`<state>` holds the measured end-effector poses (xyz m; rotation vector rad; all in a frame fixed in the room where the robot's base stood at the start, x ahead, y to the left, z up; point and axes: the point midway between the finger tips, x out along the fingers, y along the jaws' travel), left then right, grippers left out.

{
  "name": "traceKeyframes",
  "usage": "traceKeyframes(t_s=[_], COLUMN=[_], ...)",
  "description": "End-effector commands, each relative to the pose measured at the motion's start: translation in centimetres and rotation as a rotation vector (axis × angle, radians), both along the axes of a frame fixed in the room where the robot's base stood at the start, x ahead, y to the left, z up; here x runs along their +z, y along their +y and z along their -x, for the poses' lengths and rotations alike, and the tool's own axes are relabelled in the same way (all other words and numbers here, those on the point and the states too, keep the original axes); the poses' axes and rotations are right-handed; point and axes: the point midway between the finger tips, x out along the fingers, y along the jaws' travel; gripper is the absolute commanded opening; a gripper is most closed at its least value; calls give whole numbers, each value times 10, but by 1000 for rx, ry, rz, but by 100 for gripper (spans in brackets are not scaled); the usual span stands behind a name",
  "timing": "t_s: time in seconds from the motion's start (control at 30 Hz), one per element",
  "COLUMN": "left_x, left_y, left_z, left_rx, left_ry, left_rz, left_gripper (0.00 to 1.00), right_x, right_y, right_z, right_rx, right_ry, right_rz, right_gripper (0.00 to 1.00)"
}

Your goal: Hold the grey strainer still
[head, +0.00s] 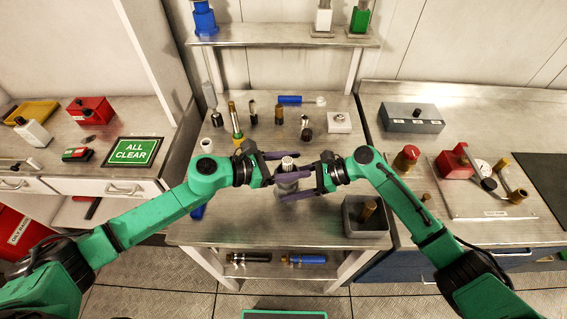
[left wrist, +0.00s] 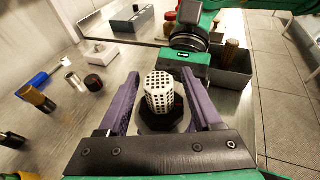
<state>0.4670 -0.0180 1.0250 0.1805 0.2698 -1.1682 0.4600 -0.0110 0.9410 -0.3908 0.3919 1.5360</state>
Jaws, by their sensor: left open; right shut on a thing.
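The grey strainer (head: 288,163) stands upright near the middle of the bench, between my two grippers. In the left wrist view its pale perforated basket (left wrist: 160,92) rises from a dark base (left wrist: 163,117). My left gripper (head: 291,166) is open, with one purple finger on either side of the strainer and a visible gap to the basket. It also shows in the left wrist view (left wrist: 162,100). My right gripper (head: 300,188) comes in from the right, lower down, and is shut on the strainer's body; its contact is partly hidden.
A grey open bin (head: 352,228) with a brass part stands right of the grippers. Behind them are several small fittings, a blue-handled tool (head: 290,100) and a pale block (head: 339,122). The front of the bench (head: 250,232) is clear.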

Motion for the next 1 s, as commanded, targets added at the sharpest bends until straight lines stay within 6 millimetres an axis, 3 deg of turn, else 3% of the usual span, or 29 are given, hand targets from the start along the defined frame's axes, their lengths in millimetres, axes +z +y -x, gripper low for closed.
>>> traceKeyframes(t_s=[0.3,0.43,0.97,1.0], left_x=[21,29,34,34], left_y=[71,92,100,100], left_z=[30,38,41,41], left_rx=[2,3,0,0], left_ry=[5,4,0,0], left_rz=[-5,-4,-1,-1], left_gripper=[66,66,66,66], right_x=[0,0,0,0], right_y=[0,0,0,0], right_z=[0,0,0,0], right_rx=[0,0,-1,-1], right_ry=[1,1,0,0], right_rz=[1,1,0,0], right_gripper=[0,0,0,81])
